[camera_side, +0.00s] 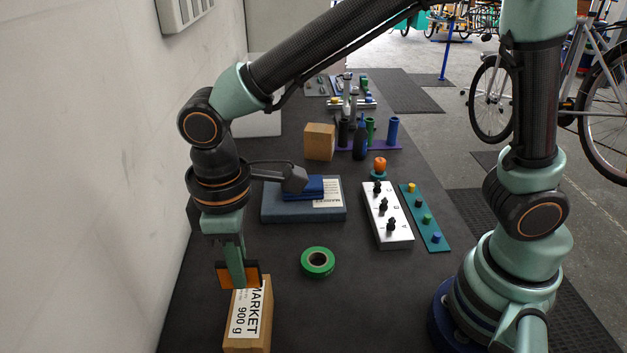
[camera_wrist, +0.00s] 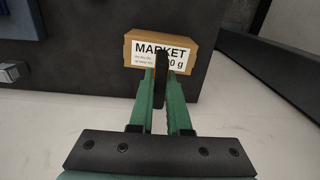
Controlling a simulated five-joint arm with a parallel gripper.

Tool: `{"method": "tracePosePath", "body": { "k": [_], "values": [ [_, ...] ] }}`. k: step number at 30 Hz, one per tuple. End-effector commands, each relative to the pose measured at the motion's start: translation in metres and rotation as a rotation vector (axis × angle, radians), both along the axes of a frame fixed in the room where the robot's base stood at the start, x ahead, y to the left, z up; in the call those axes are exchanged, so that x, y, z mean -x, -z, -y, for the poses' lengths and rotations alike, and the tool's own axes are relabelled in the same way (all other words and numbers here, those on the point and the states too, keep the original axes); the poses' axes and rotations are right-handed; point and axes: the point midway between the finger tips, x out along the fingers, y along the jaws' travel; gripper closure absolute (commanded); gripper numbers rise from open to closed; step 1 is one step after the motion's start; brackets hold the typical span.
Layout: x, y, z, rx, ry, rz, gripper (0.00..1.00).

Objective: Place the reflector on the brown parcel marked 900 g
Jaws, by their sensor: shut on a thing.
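The reflector (camera_side: 253,275) is a thin orange plate with a dark edge. My gripper (camera_side: 237,279) is shut on it and holds it upright. In the wrist view the reflector (camera_wrist: 161,78) shows edge-on as a dark strip between the green fingertips (camera_wrist: 162,84). The brown parcel (camera_side: 265,318) marked MARKET 900 g lies at the front left of the bench, below my gripper. In the wrist view the reflector covers part of the label on the parcel (camera_wrist: 187,51). The reflector's lower edge is at the parcel's far end; I cannot tell whether they touch.
A green tape roll (camera_side: 318,262) lies right of the parcel. Behind are a blue book stack (camera_side: 285,208), a white board with black knobs (camera_side: 388,222) and a teal strip with buttons (camera_side: 430,229). A brown box (camera_side: 319,142) stands farther back. A wall (camera_side: 90,180) rises at left.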

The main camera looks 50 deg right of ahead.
Motion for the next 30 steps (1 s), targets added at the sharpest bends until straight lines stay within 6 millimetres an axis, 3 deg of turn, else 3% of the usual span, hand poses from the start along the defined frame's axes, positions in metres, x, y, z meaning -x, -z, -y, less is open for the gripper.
{"method": "tracePosePath", "body": {
  "k": [13,27,28,30],
  "values": [
    [0.000,0.049,0.000,0.002,0.000,-0.002,1.00],
    [0.000,0.056,0.000,0.000,0.000,0.000,1.00],
    [0.000,0.056,0.000,0.000,0.000,0.000,0.77],
    [0.000,0.056,0.000,0.000,0.000,0.000,0.55]
  ]
}}
